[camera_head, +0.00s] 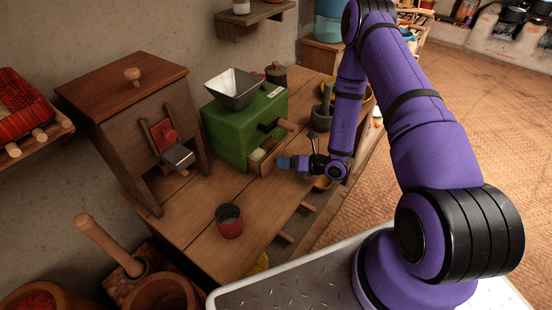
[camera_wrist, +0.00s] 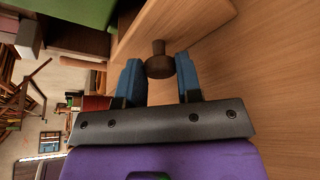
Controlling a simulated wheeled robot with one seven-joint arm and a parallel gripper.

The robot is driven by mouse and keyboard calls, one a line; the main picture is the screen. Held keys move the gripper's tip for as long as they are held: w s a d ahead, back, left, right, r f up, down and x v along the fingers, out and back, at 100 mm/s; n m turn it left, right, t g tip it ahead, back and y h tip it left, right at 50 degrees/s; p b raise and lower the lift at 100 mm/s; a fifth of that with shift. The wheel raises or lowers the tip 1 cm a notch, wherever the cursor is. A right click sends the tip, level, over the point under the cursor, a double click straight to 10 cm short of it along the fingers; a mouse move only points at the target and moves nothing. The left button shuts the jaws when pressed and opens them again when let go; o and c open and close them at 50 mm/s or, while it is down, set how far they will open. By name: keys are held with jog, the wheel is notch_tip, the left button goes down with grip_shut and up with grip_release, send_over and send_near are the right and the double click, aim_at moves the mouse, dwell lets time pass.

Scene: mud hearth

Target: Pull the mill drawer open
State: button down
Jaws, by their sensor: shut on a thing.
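The green mill (camera_head: 243,125) with a metal hopper stands on the wooden table. Its drawer (camera_head: 262,163), low on the front right side, sticks out partway, and pale contents show inside. In the wrist view the drawer's light wood front (camera_wrist: 150,22) carries a dark brown round knob (camera_wrist: 158,64). My gripper (camera_head: 284,163) is at the drawer front, its blue fingers shut on the knob, one on each side. In the wrist view my gripper (camera_wrist: 160,80) is at the bottom middle, close to the wood. In the head view the fingers hide the knob.
A red-and-dark cup (camera_head: 230,228) stands on the table in front of the mill. A wooden box dispenser (camera_head: 120,90) is at left. A mortar with pestle (camera_head: 321,117) stands behind my gripper.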

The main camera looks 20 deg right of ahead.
jog(key=s+d, duration=0.1)
jog(key=s, duration=0.1)
jog(key=s+d, duration=0.2)
jog(key=s, duration=0.1)
jog(key=s+d, duration=0.2)
jog(key=s, duration=0.1)
jog(key=shift+d, duration=0.2)
jog(key=c, duration=1.1)
grip_release()
jog(key=shift+o, duration=0.2)
jog(key=v, duration=1)
jog(key=shift+s+d, duration=0.2)
jog(key=shift+d, duration=0.1)
jog(key=shift+r, duration=0.1)
